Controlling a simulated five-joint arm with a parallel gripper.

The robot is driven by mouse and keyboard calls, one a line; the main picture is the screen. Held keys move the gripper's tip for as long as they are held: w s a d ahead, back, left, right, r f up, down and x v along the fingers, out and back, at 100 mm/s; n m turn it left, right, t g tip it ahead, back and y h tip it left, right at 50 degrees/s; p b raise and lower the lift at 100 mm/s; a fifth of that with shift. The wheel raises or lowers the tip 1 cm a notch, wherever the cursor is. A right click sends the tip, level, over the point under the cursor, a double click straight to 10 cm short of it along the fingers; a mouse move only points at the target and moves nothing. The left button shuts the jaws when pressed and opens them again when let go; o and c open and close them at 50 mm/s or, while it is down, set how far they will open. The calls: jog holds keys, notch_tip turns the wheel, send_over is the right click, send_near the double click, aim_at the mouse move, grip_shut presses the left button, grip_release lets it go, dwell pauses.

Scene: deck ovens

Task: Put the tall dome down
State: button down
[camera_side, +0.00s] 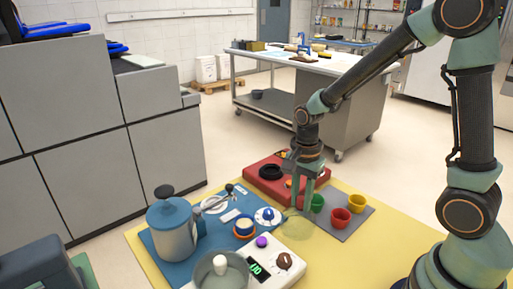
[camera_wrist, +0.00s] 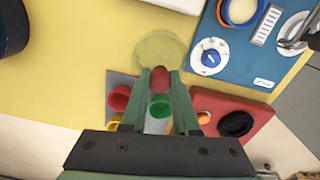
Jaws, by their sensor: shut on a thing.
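I cannot tell whether the dome touches the surface below.
A green cup (camera_side: 317,203), red cup (camera_side: 340,218) and yellow cup (camera_side: 357,202) stand on a grey mat right of my gripper. A red tray (camera_side: 262,187) lies behind. A blue board (camera_side: 216,240) with a canister (camera_side: 172,225) and dials is left; a scale (camera_side: 285,266) is in front.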

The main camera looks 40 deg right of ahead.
jog(key=shift+f, duration=1.1)
jog(key=c, duration=0.7)
grip_release()
jog(key=shift+f, duration=0.1)
notch_tip(320, 180, up, 12)
jog(key=shift+a+r, duration=0.1)
jog(key=s+r+n+t, duration=0.2)
jog(key=n, duration=0.3)
jog(key=s+r+n+t, duration=0.1)
jog(key=r+n+t, duration=0.1)
jog(key=n, duration=0.3)
jog(key=s+r+n+t, duration=0.1)
jog(key=s+r+n, duration=0.1)
jog(key=n, duration=0.4)
jog(key=shift+s+a+t, duration=0.2)
jog(key=shift+s+t, duration=0.1)
jog(key=shift+t, duration=0.1)
